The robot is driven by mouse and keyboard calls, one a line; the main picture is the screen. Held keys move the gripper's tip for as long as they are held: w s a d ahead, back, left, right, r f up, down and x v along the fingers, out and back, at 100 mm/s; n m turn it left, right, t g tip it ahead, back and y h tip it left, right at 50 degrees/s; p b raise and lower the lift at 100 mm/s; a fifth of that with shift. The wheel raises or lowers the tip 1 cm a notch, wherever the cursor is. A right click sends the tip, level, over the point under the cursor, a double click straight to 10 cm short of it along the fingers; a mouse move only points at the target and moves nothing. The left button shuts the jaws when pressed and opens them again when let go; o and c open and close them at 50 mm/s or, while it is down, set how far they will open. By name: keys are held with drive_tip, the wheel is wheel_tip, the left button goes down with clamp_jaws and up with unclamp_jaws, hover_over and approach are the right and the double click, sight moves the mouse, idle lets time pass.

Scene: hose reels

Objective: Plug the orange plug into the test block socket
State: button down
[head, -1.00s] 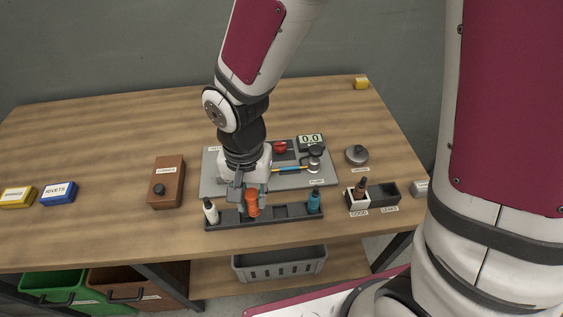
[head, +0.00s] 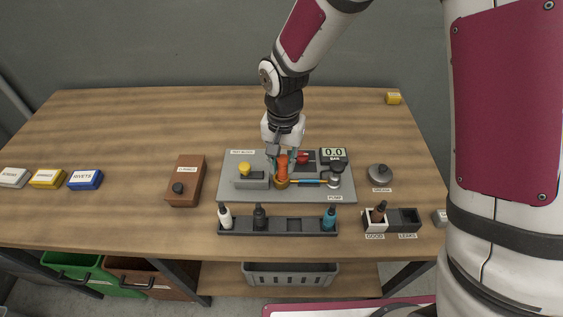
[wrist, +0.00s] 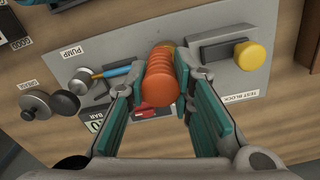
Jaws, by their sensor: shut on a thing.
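The orange plug (head: 283,167) is held between the fingers of my gripper (head: 282,160), which is shut on it. In the wrist view the ribbed orange plug (wrist: 161,82) sits between the teal finger pads. The plug is over the grey test block plate (head: 238,190), at a brass socket (head: 281,184) joined to the blue and orange hose. In the wrist view a bit of brass (wrist: 168,47) shows behind the plug. The plug's lower end is hidden, so I cannot tell whether it is in the socket or just above it.
On the plate are a grey block with a yellow knob (head: 245,169), a red part (head: 303,158), a gauge (head: 333,155) and a pump (head: 335,178). A dark rack (head: 277,228) in front holds white, black and teal plugs. A brown box (head: 186,180) stands left.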

sight(281, 166)
drive_tip(key=shift+w+a, duration=0.2)
drive_tip(key=shift+w, duration=0.7)
drive_tip(key=shift+f, duration=0.2)
drive_tip(key=shift+f+p, duration=0.4)
drive_tip(key=shift+f, duration=1.2)
drive_tip(key=shift+f, duration=0.2)
drive_tip(key=c, duration=1.4)
unclamp_jaws()
drive_tip(key=shift+r, duration=0.1)
wheel_tip(281, 166, up, 12)
drive_tip(key=b, duration=0.1)
drive_tip(key=shift+r+b, duration=0.2)
drive_tip(key=shift+b, duration=0.1)
